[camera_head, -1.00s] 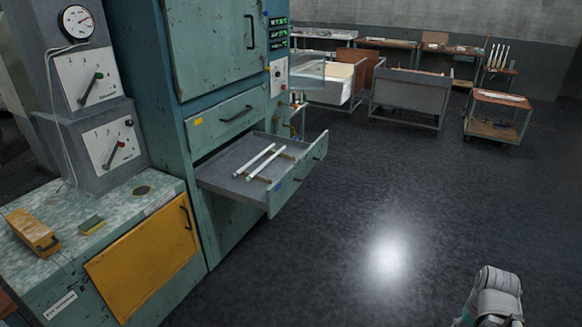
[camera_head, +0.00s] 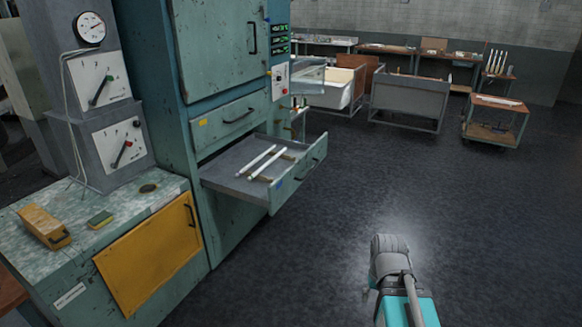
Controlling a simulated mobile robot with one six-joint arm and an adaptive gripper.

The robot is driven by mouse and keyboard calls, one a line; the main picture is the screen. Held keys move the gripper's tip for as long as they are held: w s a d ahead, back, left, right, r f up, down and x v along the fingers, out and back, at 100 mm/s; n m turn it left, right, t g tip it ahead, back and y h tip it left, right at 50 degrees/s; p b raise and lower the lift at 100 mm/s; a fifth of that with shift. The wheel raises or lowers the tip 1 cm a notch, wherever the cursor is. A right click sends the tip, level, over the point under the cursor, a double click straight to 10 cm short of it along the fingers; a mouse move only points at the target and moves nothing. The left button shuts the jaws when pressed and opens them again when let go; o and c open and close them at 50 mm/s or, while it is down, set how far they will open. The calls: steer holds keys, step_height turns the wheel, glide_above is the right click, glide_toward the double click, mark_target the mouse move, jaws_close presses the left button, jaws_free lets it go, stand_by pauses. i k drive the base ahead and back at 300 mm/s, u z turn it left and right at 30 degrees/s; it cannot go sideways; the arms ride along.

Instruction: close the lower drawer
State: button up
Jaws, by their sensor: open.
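The lower drawer (camera_head: 237,184) of the tall green cabinet (camera_head: 221,45) is pulled far out. Two pale glass tubes lie on small brown supports inside it. Its front panel (camera_head: 299,175), with a handle, faces right over open floor. The upper drawer (camera_head: 229,121) just above it is shut. A grey and teal part of my arm shows at the bottom, right of the drawer and well apart from it. The fingers of my gripper do not show.
A low bench with a yellow door (camera_head: 150,258) stands left of the cabinet. A grey-sided bin (camera_head: 409,100) and a wheeled cart (camera_head: 495,120) stand at the back. The dark floor right of the drawer is clear.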

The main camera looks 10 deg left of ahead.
mark_target(270, 189)
steer(key=u, duration=0.3)
steer(key=i, duration=1)
steer(key=u, duration=1.15)
steer(key=k, duration=0.6)
